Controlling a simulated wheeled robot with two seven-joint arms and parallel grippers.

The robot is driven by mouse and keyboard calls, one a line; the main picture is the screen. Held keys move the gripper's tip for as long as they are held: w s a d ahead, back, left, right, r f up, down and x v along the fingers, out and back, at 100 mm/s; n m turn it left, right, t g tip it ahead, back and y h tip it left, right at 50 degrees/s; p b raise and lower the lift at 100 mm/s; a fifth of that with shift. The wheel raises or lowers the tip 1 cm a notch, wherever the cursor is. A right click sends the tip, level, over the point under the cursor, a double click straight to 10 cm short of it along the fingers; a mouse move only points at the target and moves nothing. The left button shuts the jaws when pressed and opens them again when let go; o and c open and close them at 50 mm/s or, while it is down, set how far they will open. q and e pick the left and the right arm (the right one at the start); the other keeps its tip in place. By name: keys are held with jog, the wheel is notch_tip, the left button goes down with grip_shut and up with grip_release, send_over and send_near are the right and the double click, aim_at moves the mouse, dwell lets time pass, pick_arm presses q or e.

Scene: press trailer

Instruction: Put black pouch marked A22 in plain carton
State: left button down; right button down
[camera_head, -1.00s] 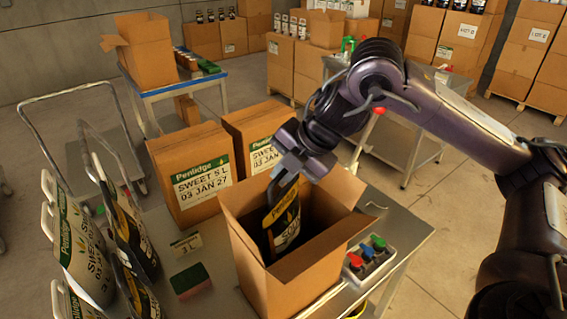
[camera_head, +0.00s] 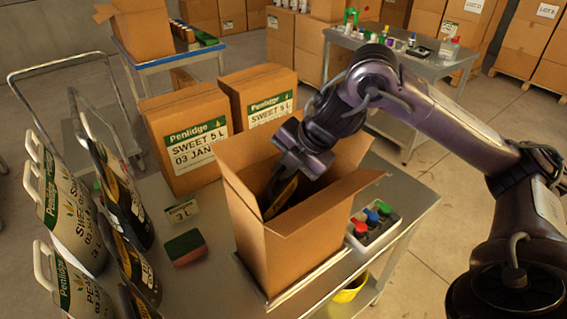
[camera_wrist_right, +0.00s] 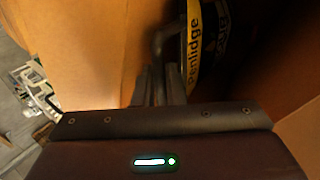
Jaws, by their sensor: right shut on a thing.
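My right gripper (camera_head: 291,165) reaches down into the open plain carton (camera_head: 278,255) on the metal table. It is shut on a black pouch (camera_head: 283,194) with a yellow band, which is now mostly hidden inside the carton walls. In the right wrist view the pouch (camera_wrist_right: 207,50) shows "Penlidge" on its yellow band, and its dark handle runs to the gripper fingers (camera_wrist_right: 160,85). The A22 mark cannot be read. Whether the pouch touches the carton floor cannot be seen. My left gripper is not in view.
Several white and black pouches (camera_head: 75,225) stand at the left. Two labelled closed cartons (camera_head: 185,150) stand behind the open one. A green and red sponge (camera_head: 185,247), a small card (camera_head: 182,210) and a tray of coloured-cap bottles (camera_head: 373,222) lie close by.

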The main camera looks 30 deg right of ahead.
jog(key=shift+w+f+b, duration=0.1)
jog(key=shift+f+b, duration=0.25)
jog(key=shift+b, duration=0.05)
dwell(0.4)
jog(key=c, duration=1.8)
grip_release()
jog(key=shift+f, duration=0.2)
jog(key=shift+c, duration=0.2)
jog(key=o, duration=0.3)
jog(key=shift+s+a+r, duration=0.1)
jog(key=shift+s, duration=0.1)
jog(key=shift+o, duration=0.2)
jog(key=shift+r, duration=0.1)
jog(key=shift+w+r+p, duration=0.1)
jog(key=shift+r+p, duration=0.25)
jog(key=shift+p, duration=0.05)
jog(key=p+v, duration=0.4)
jog(key=v, duration=0.8)
jog(key=shift+r, duration=0.2)
